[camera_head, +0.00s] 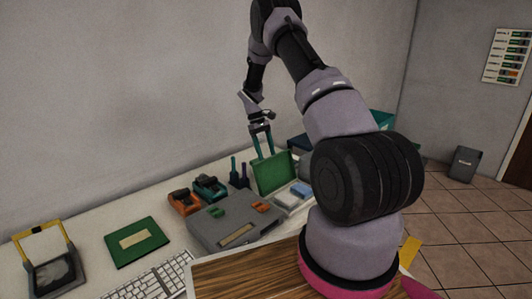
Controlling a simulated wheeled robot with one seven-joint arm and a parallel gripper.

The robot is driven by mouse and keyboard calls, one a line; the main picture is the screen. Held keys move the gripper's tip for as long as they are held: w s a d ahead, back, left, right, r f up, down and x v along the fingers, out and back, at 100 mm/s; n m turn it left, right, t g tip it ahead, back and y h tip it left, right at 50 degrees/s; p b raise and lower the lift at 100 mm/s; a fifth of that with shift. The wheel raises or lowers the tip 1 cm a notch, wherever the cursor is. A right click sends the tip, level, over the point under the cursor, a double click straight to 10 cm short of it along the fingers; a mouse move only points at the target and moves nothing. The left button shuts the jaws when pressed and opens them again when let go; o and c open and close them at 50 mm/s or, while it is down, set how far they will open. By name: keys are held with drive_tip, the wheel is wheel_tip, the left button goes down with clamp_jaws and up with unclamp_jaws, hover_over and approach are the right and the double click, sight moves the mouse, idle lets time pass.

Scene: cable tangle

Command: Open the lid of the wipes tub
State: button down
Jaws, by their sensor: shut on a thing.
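The wipes tub (286,203) is a pale open box on the bench, with light blue contents (300,189) showing. Its green lid (273,173) stands raised, steeply tilted, at the tub's back left side. My gripper (264,152) points down from above, with its teal fingers at the lid's top edge. It is shut on the lid. The exact contact of the fingertips is too small to make out, and my arm hides the tub's right side.
Orange and teal tools (208,187) and dark upright tools (239,172) stand to the left. A green book (136,241), a keyboard (150,280) and a yellow-framed item (48,258) lie farther left.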

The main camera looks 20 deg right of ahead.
drive_tip(key=shift+s+d+r+t+y, duration=0.15)
drive_tip(key=shift+s+d+r+t, duration=0.1)
drive_tip(key=shift+s+t, duration=0.2)
drive_tip(key=shift+s+d+r+t+y, duration=0.2)
drive_tip(key=shift+s+r+t, duration=0.15)
drive_tip(key=shift+s, duration=0.15)
drive_tip(key=shift+s+d+r+t+y, duration=0.15)
drive_tip(key=shift+s+d+r+t, duration=0.05)
drive_tip(key=shift+s+t, duration=0.25)
drive_tip(key=shift+s+d+r, duration=0.15)
drive_tip(key=shift+s+d, duration=0.05)
drive_tip(key=shift+s, duration=0.35)
drive_tip(key=shift+s+d+r, duration=0.15)
drive_tip(key=shift+s+d, duration=0.05)
drive_tip(key=shift+s, duration=0.3)
unclamp_jaws()
wheel_tip(320, 180, up, 11)
drive_tip(key=w, duration=0.1)
drive_tip(key=shift+w+a+f, duration=0.15)
drive_tip(key=shift+w+a, duration=0.05)
drive_tip(key=shift+a, duration=0.1)
